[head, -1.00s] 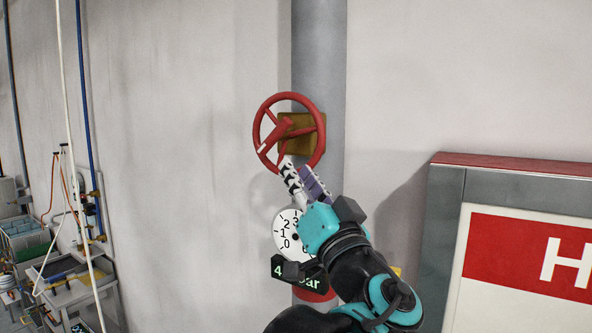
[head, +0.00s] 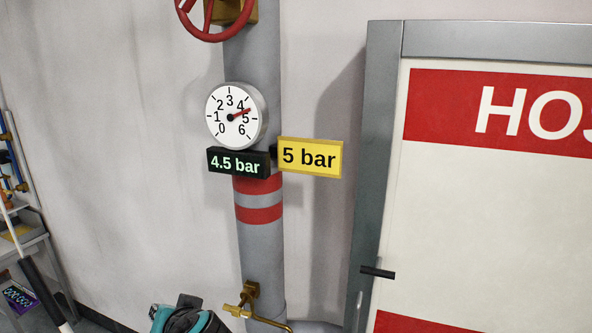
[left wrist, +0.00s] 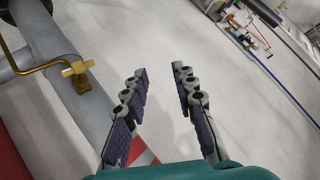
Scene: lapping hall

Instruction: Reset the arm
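My right gripper is in neither view. The red handwheel (head: 208,32) is cut off at the top of the head view, with no gripper on it. The round gauge (head: 221,128) points between 4 and 5. The black display (head: 239,162) reads 4.5 bar.
A yellow sign (head: 310,157) reads 5 bar beside the grey pipe (head: 262,233). A brass tap (head: 248,294) sits low on the pipe and also shows in the left wrist view (left wrist: 78,72). A hose cabinet (head: 384,150) stands right, a bench (head: 22,244) far left.

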